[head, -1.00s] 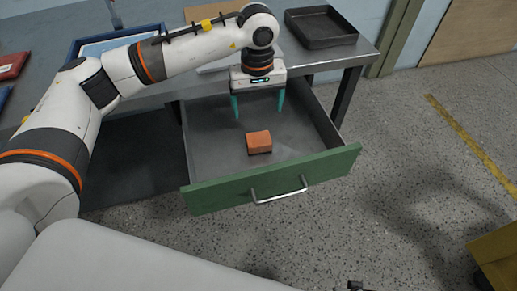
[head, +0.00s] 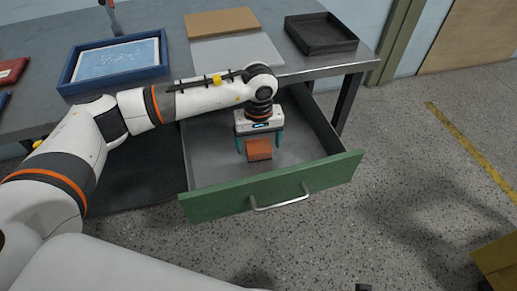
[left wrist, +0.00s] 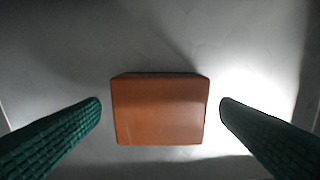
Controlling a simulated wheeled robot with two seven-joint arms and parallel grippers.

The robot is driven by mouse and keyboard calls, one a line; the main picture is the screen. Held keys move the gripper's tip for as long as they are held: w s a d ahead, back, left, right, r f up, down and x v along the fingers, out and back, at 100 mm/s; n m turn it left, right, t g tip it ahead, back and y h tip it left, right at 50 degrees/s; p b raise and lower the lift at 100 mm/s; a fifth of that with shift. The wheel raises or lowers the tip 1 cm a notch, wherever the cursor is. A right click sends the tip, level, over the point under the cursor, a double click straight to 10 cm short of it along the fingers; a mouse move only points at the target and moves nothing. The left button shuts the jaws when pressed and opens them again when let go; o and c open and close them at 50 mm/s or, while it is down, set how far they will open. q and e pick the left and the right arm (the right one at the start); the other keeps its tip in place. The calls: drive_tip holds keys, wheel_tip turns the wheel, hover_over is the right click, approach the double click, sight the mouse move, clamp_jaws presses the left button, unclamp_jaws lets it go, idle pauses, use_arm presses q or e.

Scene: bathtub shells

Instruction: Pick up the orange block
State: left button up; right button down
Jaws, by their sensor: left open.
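The orange block (head: 259,149) lies on the floor of the open drawer (head: 215,165), which has a green front. My left gripper (head: 259,145) is down inside the drawer at the block, with its green fingers on either side of it. In the left wrist view the block (left wrist: 159,110) sits between the two open fingers (left wrist: 160,118), with a gap on each side. The fingers do not appear to touch it. My right gripper is not in view.
The drawer's green front panel (head: 225,202) with a metal handle (head: 280,202) stands in front of the block. On the table above are a blue-framed tray (head: 115,63), a dark empty tray (head: 320,33) and a brown board (head: 221,22).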

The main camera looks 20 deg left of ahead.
sight(258, 145)
use_arm(q)
drive_tip(key=shift+f, duration=1.05)
drive_tip(key=shift+r, duration=0.1)
drive_tip(key=c, duration=1.1)
drive_tip(key=shift+c, duration=0.2)
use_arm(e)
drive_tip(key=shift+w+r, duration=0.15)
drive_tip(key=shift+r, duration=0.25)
use_arm(q)
drive_tip(key=shift+r, duration=0.1)
